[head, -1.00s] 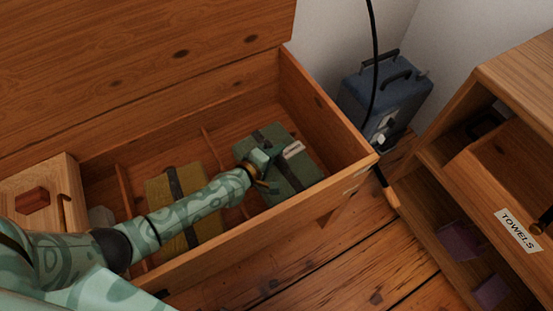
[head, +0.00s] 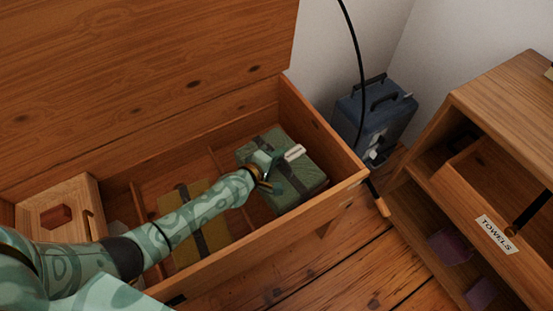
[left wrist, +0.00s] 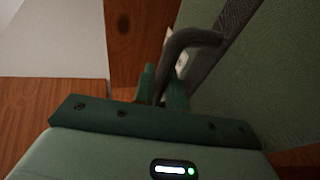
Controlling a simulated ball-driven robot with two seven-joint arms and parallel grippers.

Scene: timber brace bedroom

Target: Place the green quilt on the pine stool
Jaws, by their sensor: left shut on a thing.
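The green quilt (head: 304,172) is a folded block with a dark strap and a pale tag, in the right-hand part of the open wooden chest (head: 318,207). My left gripper (head: 265,178) is at the quilt's left side, shut on its strap handle. In the left wrist view the grey handle (left wrist: 190,40) runs between the gripper's fingers (left wrist: 168,88), with green cloth (left wrist: 262,75) to the right. I cannot tell whether the quilt is clear of the chest floor. I cannot pick out the pine stool. My right gripper is not in view.
A strapped yellow-olive bundle (head: 184,219) lies left of the quilt, partly behind my left arm. A pale wooden box (head: 82,190) is at the chest's left end. A blue case (head: 385,115) stands behind right. A shelf unit with a TOWELS label (head: 496,234) is at right.

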